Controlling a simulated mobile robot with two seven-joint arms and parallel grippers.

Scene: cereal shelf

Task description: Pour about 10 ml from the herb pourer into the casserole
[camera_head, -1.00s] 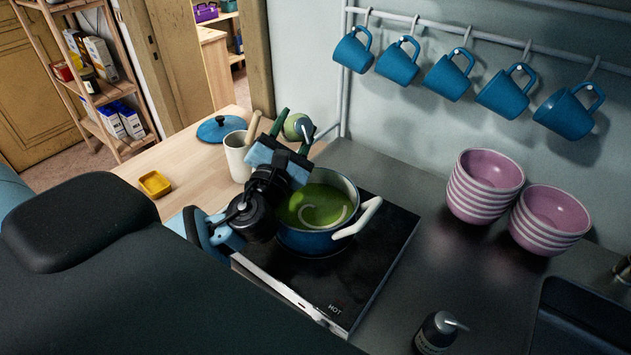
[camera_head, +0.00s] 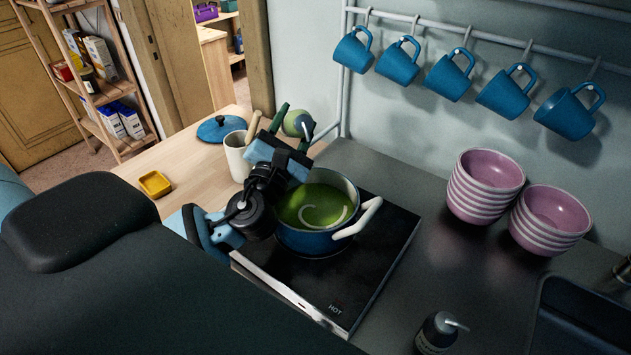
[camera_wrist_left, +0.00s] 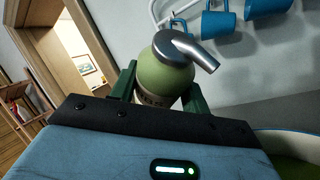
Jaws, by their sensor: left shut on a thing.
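The herb pourer (camera_head: 293,122) is a green bottle with a metal spout, held above the far left rim of the casserole. My left gripper (camera_head: 294,130) is shut on it, and in the left wrist view the green fingers stand on both sides of the green bottle (camera_wrist_left: 165,80). Its spout (camera_wrist_left: 192,48) points right and down in that view. The blue casserole (camera_head: 312,241) holds green soup with a pale curved streak and sits on the black hob. No stream from the spout can be made out. My right gripper is not in view.
The hob (camera_head: 370,268) reads HOT. Left of the casserole stand a cream utensil crock (camera_head: 238,158), a blue lid (camera_head: 220,128) and a yellow dish (camera_head: 155,184). Pink bowls (camera_head: 487,190) stand right; blue mugs (camera_head: 448,76) hang above. A soap dispenser (camera_head: 437,333) stands in front.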

